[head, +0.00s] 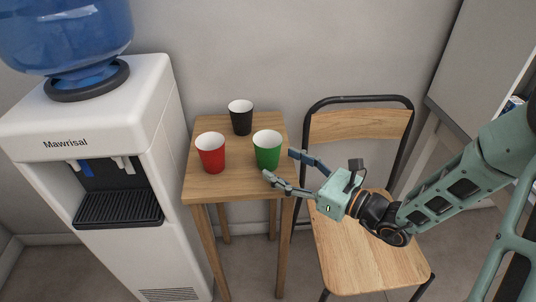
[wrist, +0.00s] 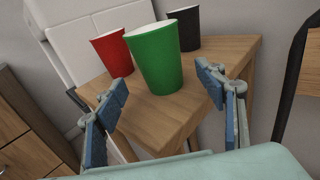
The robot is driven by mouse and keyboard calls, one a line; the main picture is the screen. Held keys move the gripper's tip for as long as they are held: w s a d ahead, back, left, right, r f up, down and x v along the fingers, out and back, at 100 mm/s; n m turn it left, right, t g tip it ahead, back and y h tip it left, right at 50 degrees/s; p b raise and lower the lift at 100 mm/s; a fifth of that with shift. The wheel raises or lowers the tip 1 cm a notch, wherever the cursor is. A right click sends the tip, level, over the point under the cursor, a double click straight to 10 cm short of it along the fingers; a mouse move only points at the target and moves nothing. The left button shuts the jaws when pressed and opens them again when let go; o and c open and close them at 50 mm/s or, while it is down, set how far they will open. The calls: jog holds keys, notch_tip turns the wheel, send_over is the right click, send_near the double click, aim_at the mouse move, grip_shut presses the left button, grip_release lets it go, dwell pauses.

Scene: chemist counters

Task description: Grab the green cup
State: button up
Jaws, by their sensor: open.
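The green cup (head: 267,151) stands upright on the small wooden table (head: 225,187), at its right side in the head view. It is in the middle of the wrist view (wrist: 158,62), ahead of and between my fingers. My gripper (head: 279,168) is open and empty, just right of the cup, with its fingers pointing left toward it. In the wrist view my gripper's two blue-padded fingers (wrist: 163,92) are spread wide on either side, and neither visibly touches the cup.
A red cup (head: 210,153) stands left of the green cup and a black cup (head: 240,117) stands behind. A water cooler (head: 150,95) is left of the table. A chair (head: 375,250) stands to the right, under my arm. The table's front strip is clear.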

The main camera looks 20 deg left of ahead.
aim_at(277, 160)
jog(key=shift+b+x, duration=0.8)
jog(key=shift+x, duration=2)
jog(key=shift+w+r, duration=0.1)
jog(key=shift+r, duration=0.1)
jog(key=shift+c, duration=0.4)
jog(key=c, duration=0.8)
